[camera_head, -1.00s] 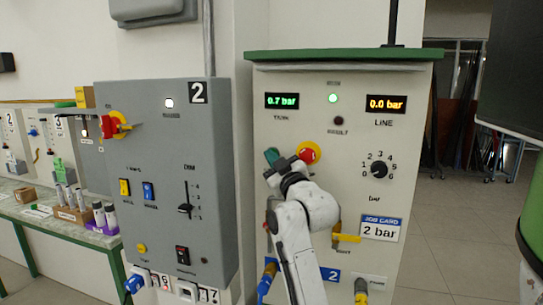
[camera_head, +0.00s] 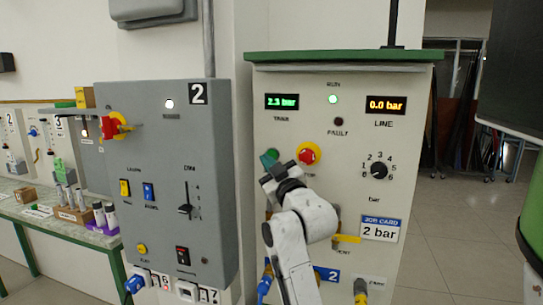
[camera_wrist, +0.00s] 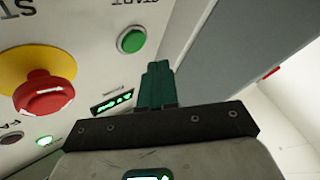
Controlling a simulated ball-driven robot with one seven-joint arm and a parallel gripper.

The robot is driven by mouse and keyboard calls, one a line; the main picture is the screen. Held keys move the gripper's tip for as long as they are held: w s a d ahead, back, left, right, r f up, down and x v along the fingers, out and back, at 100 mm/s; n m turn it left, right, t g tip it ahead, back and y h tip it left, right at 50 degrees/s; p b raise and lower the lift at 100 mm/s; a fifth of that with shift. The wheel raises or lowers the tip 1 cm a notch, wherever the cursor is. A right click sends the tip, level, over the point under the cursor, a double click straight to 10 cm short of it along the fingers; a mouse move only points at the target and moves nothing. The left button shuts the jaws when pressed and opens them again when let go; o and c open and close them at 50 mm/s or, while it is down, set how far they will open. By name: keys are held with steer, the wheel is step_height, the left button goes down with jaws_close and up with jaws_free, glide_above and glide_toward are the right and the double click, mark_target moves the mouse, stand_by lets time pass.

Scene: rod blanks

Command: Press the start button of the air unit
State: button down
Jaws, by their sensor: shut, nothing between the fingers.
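The air unit (camera_head: 262,110) is a cream panel with a green top. Its green start button (camera_wrist: 131,40) shows clear of my fingers in the wrist view. In the head view a green patch beside my gripper (camera_head: 272,165) may be the button or my fingertips; I cannot tell. My gripper is shut and empty, its dark green fingers (camera_wrist: 156,82) just below the button in the wrist view, apparently not touching it. The green run lamp (camera_head: 333,99) is lit. The tank display (camera_head: 282,101) reads 2.3 bar, the line display (camera_head: 386,104) 0.0 bar.
The red stop button (camera_head: 308,154) on its yellow collar is close right of my gripper; it also shows in the wrist view (camera_wrist: 44,92). A dial (camera_head: 378,170) and a job card reading 2 bar (camera_head: 381,228) are further right. A grey cabinet (camera_head: 150,160) stands left.

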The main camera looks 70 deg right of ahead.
steer(key=a, duration=0.3)
steer(key=shift+s+a, duration=0.15)
steer(key=shift+s, duration=0.05)
stand_by(0.8)
steer(key=w+a+f+g+y, duration=0.1)
steer(key=a+f+g+y, duration=0.15)
steer(key=a+f, duration=0.55)
steer(key=w+a+f+n+g+y, duration=0.15)
steer(key=a+f+y, duration=0.3)
steer(key=f, duration=0.75)
steer(key=w+a+f+g+y, duration=0.1)
steer(key=a+f+g+y, duration=0.15)
steer(key=a+f, duration=0.6)
steer(key=s+a+f+g+y, duration=0.2)
steer(key=s+a+f+g, duration=0.2)
steer(key=s+a+f, duration=0.2)
steer(key=s+a+f+g+y, duration=0.2)
steer(key=s+a+f+g, duration=0.2)
steer(key=s+f, duration=0.7)
steer(key=s+a+n, duration=0.1)
steer(key=s+a, duration=0.1)
steer(key=shift+s+a+f+y, duration=0.2)
steer(key=shift+s+y, duration=0.15)
steer(key=shift+s, duration=0.05)
steer(key=shift+g, duration=0.25)
